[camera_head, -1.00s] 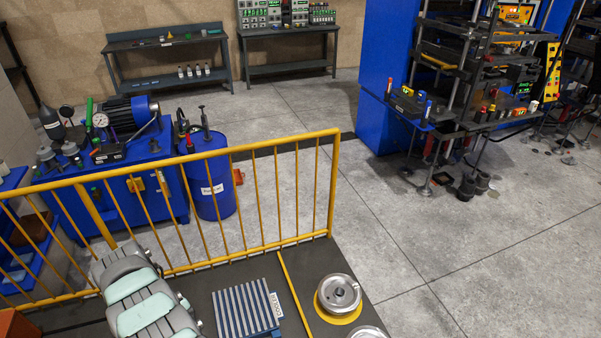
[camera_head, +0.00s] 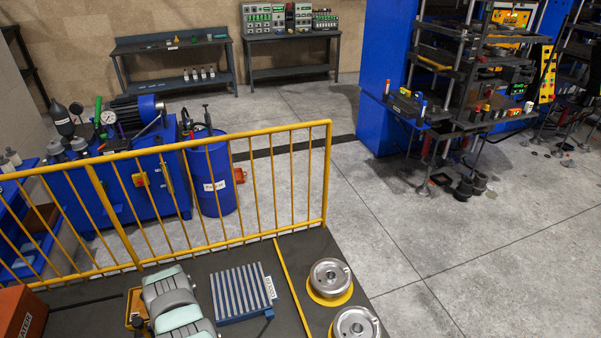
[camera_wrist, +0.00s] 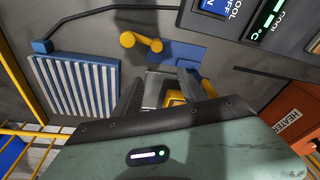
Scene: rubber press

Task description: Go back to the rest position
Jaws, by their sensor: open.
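My gripper (camera_wrist: 160,90) shows in the wrist view beyond the mint-green wrist cover. Its fingers are apart and I see nothing held between them. In the head view, my grey and mint arm reaches in from the bottom edge, left of the slatted blue rack, and the gripper cannot be made out there. The slatted rack (camera_head: 240,293) lies on the dark platform; it also shows left of my gripper in the wrist view (camera_wrist: 75,88).
An orange heater box (camera_head: 22,318) stands left of my arm. Two round metal parts (camera_head: 330,278) sit at the right on yellow rings. A yellow railing (camera_head: 250,135) borders the platform. Behind it stand a blue pump unit (camera_head: 120,190) and a blue barrel (camera_head: 212,180). Open floor lies at the right.

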